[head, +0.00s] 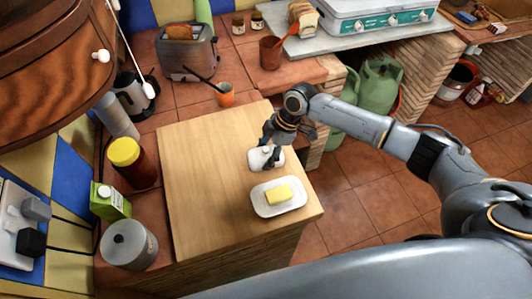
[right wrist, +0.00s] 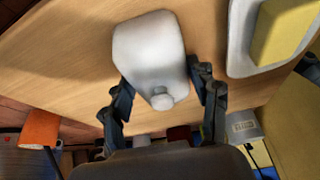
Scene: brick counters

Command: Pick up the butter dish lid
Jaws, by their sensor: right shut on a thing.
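The white butter dish lid (head: 264,160) is at the right part of the wooden board, just behind the butter dish. My right gripper (head: 275,140) comes down on it from above and is shut on it. In the right wrist view the lid (right wrist: 150,48) sits between the two fingers (right wrist: 163,100), its round knob toward the camera. I cannot tell whether the lid touches the board or is slightly above it. The white butter dish (head: 262,207) holds a yellow block of butter (head: 279,195), uncovered. My left gripper is not in view.
The wooden board (head: 205,190) is clear on its left. Along its left stand a grey pot (head: 128,246), a green-white carton (head: 108,201) and a yellow-lidded jar (head: 133,165).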

